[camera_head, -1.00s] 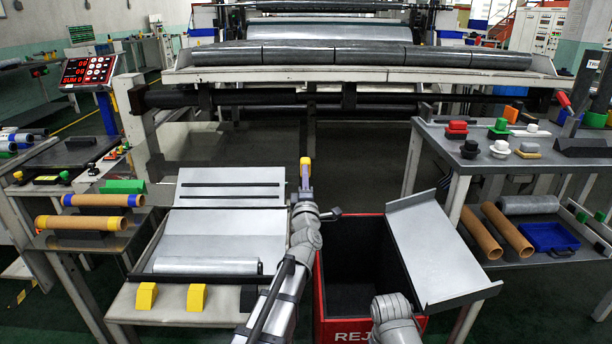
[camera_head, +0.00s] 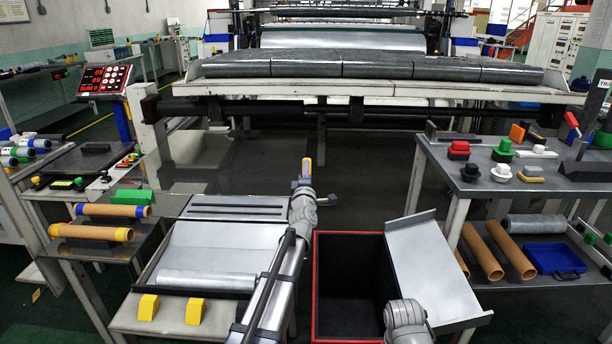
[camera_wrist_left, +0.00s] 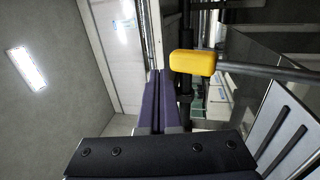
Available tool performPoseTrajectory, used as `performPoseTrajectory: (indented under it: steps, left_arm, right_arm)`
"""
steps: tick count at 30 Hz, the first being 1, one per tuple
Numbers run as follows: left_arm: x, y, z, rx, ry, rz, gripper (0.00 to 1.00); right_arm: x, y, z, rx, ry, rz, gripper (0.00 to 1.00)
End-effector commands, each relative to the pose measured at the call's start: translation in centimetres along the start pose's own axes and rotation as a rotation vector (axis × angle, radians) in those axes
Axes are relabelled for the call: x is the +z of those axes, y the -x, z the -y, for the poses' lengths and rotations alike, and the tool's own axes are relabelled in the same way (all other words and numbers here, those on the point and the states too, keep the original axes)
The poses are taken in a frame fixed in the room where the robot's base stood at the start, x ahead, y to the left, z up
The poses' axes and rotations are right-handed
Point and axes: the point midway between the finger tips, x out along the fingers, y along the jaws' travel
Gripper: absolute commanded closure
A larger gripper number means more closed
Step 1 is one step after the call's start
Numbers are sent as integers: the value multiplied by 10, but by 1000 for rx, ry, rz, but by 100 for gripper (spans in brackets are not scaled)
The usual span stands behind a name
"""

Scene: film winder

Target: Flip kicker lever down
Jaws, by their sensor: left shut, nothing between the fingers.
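The kicker lever shows as a yellow handle (camera_wrist_left: 192,62) on a grey rod in the left wrist view, just right of my left fingers. My left arm hides the lever's lower part. My right gripper is not in view; only part of that arm shows.
A slotted plate (camera_head: 237,208) and a silver roll (camera_head: 207,280) lie left of my left arm. A red-rimmed bin (camera_head: 314,280) and a tilted grey panel (camera_head: 424,268) are to the right. The large machine (camera_head: 360,92) stands behind, with open floor before it.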

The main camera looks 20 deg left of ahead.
Motion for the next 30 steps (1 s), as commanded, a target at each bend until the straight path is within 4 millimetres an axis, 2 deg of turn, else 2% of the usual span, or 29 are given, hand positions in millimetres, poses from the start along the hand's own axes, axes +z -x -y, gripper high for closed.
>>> performPoseTrajectory:
  steps: [1,3,9,30]
  left_arm:
    - [0,-11,2,0,0,0,100]
    - [0,-18,4,0,0,0,100]
    - [0,-34,9,0,0,0,100]
    - [-1,-51,12,2,-1,-4,100]
  right_arm:
    - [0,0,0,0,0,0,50]
    - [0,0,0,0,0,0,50]
    - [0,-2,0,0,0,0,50]
    - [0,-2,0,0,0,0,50]
